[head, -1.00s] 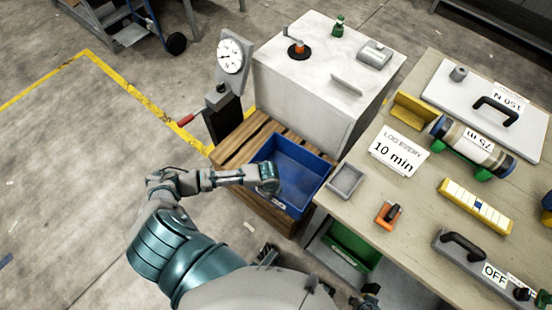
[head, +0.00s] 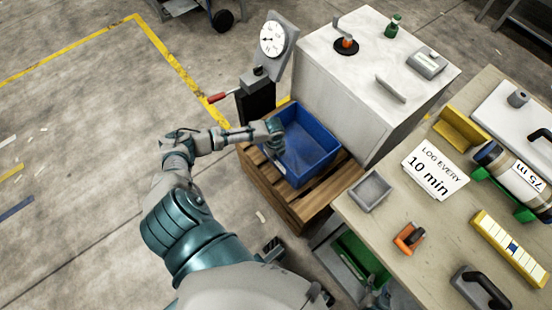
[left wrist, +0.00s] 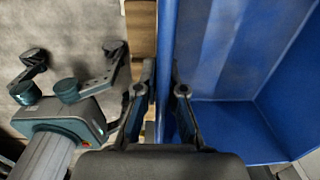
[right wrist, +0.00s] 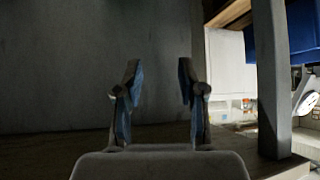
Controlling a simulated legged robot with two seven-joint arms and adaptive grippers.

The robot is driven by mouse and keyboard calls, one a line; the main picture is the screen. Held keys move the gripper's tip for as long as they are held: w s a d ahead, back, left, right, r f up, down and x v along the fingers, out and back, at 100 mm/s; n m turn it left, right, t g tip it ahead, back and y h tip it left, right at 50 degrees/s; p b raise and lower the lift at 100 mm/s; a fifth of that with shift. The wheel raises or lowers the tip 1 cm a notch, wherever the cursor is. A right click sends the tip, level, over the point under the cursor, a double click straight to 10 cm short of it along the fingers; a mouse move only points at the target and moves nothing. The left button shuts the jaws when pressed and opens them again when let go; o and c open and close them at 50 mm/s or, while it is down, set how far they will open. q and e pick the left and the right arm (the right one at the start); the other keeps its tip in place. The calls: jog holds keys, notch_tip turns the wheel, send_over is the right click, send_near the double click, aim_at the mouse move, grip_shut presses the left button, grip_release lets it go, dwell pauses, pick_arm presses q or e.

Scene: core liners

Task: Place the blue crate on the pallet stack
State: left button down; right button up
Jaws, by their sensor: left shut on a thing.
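The blue crate (head: 307,152) is upright and empty, over the wooden pallet stack (head: 325,192), towards its back left. Bare slats show to the crate's right and front. I cannot tell whether its base touches the slats. My left gripper (head: 274,132) is shut on the crate's left wall. In the left wrist view, the fingers (left wrist: 162,100) straddle the blue wall (left wrist: 167,45), with the crate's inside to the right. My right gripper (right wrist: 158,82) is open and empty in the right wrist view, in front of a grey surface. Part of the crate (right wrist: 292,28) shows there at the upper right.
A white-topped cabinet (head: 345,85) stands close behind the crate. A dial gauge (head: 272,38) on a dark post and a red handle (head: 218,98) stand at the back left. A workbench (head: 400,225) with a grey tray (head: 370,191) is at right, a green bin (head: 360,258) below.

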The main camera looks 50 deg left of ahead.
pick_arm(q)
jog(key=f, duration=0.1)
jog(key=f+b, duration=0.1)
jog(key=shift+d+f, duration=0.2)
jog(key=shift+f, duration=0.15)
jog(key=shift+a, duration=0.15)
pick_arm(e)
jog(key=w+r+t, duration=0.1)
jog(key=w+a+r+t, duration=0.1)
jog(key=shift+w+y, duration=0.3)
pick_arm(q)
jog(key=c, duration=1.3)
grip_release()
jog(key=shift+f, duration=0.1)
pick_arm(e)
jog(key=shift+w+f, duration=0.1)
